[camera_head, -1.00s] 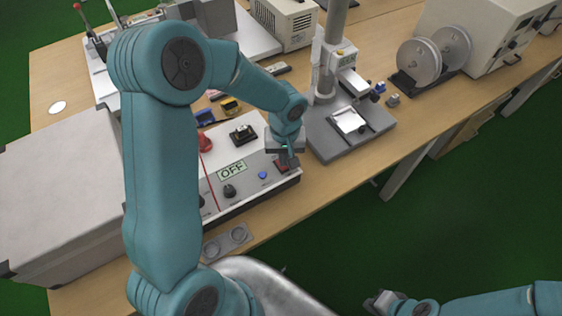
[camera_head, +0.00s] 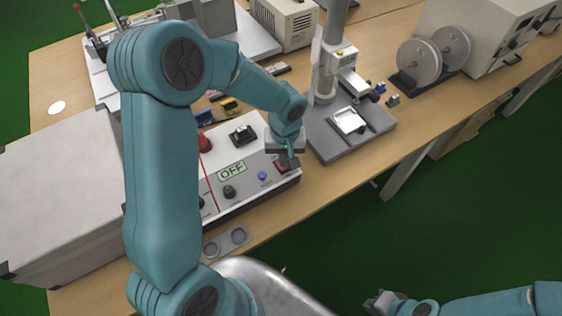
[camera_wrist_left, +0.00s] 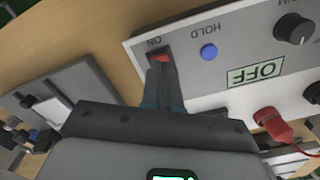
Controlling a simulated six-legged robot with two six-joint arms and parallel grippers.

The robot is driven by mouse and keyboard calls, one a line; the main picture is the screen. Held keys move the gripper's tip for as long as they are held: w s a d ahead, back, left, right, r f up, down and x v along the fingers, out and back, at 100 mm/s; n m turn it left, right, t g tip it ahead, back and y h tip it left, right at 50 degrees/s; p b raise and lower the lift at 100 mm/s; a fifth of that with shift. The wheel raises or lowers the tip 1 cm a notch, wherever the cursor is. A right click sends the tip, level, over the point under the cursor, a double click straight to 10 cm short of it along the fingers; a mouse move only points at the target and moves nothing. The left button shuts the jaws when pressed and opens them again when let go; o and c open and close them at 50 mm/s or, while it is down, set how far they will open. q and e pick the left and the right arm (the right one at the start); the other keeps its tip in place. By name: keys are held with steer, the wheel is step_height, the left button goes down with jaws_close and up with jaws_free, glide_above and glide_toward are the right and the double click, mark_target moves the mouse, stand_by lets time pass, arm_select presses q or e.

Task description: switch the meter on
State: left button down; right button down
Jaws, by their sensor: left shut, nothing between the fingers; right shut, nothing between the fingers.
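The meter (camera_head: 213,184) is a white-topped box on the table, with a display (camera_head: 232,171) reading OFF. It also shows in the left wrist view (camera_wrist_left: 225,75). A red rocker switch (camera_wrist_left: 160,58) marked ON sits near the meter's edge, beside a blue HOLD button (camera_wrist_left: 208,52). My left gripper (camera_head: 287,164) is shut and empty, with its fingertips at the red switch. They cover part of the switch; I cannot tell whether they press it. My right gripper (camera_head: 381,300) is at the lower right, away from the table, shut and empty.
A grey stand (camera_head: 345,135) with a column stands just right of the meter. A large grey case (camera_head: 62,195) is on the left. A red plug (camera_wrist_left: 272,122) is in the meter. Spools (camera_head: 420,62) and a beige box are further right.

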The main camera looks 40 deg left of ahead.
arm_select(q)
steer(key=shift+f+b, duration=1.05)
steer(key=shift+b, duration=0.15)
stand_by(0.9)
steer(key=shift+r, duration=0.15)
steer(key=shift+r+p, duration=0.6)
steer(key=shift+r, duration=0.05)
steer(key=shift+r+p, duration=0.45)
steer(key=shift+r, duration=0.35)
step_height(320, 180, up, 2)
steer(key=shift+r+p, duration=0.1)
steer(key=shift+p, duration=0.55)
steer(key=shift+r+p, duration=0.45)
steer(key=shift+r, duration=0.45)
steer(key=shift+f, duration=0.1)
steer(key=shift+s, duration=0.15)
